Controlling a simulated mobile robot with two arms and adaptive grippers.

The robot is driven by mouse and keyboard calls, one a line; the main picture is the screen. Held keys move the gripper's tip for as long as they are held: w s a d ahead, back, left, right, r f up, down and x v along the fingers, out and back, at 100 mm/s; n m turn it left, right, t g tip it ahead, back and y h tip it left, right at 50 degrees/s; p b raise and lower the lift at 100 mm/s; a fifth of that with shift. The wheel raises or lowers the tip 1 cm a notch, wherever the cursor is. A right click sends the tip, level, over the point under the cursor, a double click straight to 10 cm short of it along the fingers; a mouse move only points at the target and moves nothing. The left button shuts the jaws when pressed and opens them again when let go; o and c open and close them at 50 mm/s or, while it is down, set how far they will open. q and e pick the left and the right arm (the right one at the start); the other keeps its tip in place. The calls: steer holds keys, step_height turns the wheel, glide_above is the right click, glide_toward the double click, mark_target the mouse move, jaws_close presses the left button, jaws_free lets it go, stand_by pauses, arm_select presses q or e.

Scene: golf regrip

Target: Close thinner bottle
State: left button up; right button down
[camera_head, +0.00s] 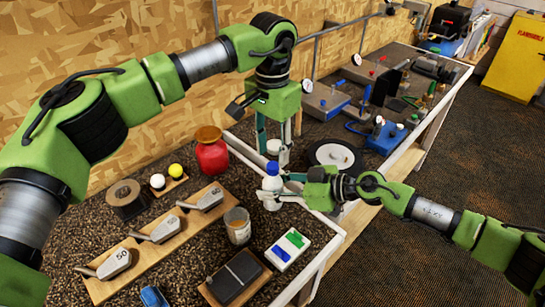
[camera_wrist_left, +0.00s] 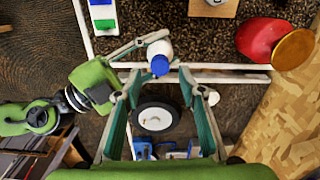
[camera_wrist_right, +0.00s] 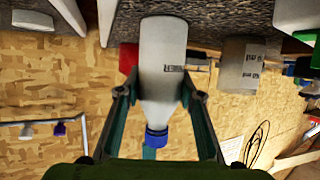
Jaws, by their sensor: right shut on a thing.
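The thinner bottle (camera_head: 271,201) is white with a blue cap (camera_head: 272,168) on its neck. It stands upright near the bench corner. My right gripper (camera_head: 284,188) is shut around the bottle from the right side. The right wrist view shows the bottle (camera_wrist_right: 162,70) between the fingers, with its blue cap (camera_wrist_right: 157,135); how tight the cap is I cannot tell. My left gripper (camera_head: 273,153) points down above and just behind the bottle, open and empty. In the left wrist view the cap (camera_wrist_left: 160,65) shows just beyond its fingertips (camera_wrist_left: 160,82).
A red jar (camera_head: 212,157), a metal can (camera_head: 238,226) and a green, white and blue box (camera_head: 288,249) stand left and in front. Club heads (camera_head: 160,229) sit on a wooden board. A wheel (camera_head: 335,156) lies behind the bench edge.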

arm_select(q)
steer(key=shift+r, duration=0.5)
arm_select(e)
steer(key=shift+s+f, duration=0.1)
steer(key=shift+f, duration=0.05)
arm_select(q)
steer(key=shift+c, duration=0.4)
